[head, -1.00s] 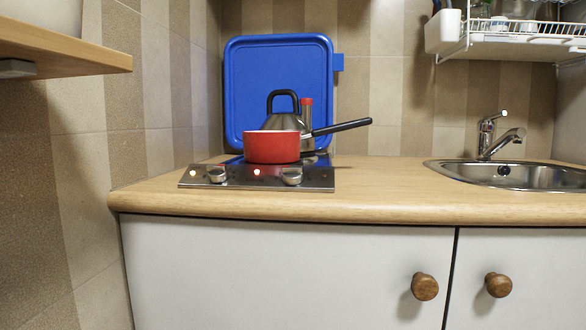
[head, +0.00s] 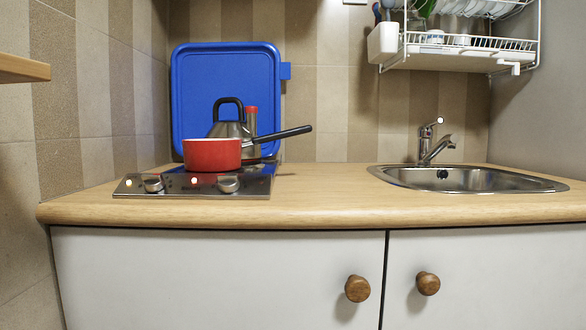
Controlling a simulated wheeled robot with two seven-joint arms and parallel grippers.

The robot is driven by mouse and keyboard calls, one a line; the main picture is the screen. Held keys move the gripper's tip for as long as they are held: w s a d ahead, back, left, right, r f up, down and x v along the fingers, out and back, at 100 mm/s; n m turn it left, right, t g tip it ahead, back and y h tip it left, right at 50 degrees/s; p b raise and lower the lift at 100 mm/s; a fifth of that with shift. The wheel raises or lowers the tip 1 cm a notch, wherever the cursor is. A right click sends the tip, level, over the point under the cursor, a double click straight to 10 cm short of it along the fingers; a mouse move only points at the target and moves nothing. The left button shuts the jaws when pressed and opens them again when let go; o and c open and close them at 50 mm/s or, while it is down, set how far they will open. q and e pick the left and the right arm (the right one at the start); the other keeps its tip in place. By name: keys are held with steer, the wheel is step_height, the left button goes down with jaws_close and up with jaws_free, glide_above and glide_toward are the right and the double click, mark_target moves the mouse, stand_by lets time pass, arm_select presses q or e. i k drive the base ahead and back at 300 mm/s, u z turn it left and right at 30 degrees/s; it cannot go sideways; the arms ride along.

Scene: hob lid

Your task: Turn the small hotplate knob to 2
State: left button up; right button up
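The hob (head: 175,192) is a steel panel at the left of the counter, with two knobs on its front strip. The left knob (head: 153,185) and the right knob (head: 228,184) are metal. Which one serves the small hotplate and where their marks point are too small to tell. A lit lamp (head: 194,181) shows between them. A red saucepan (head: 212,154) stands on the hob with its black handle to the right. A kettle (head: 229,120) stands behind it. The blue lid (head: 226,80) stands upright against the wall. Neither gripper is in view.
The wooden counter (head: 325,185) is clear between hob and steel sink (head: 465,181). A tap (head: 430,145) stands behind the sink. A white dish rack (head: 470,45) hangs above. Below are cupboard doors with round knobs (head: 358,288). A shelf end (head: 22,69) juts in at upper left.

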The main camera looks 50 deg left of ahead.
mark_target(228, 182)
steer(key=z, duration=0.05)
steer(key=i, duration=0.4)
steer(key=u, duration=1.1)
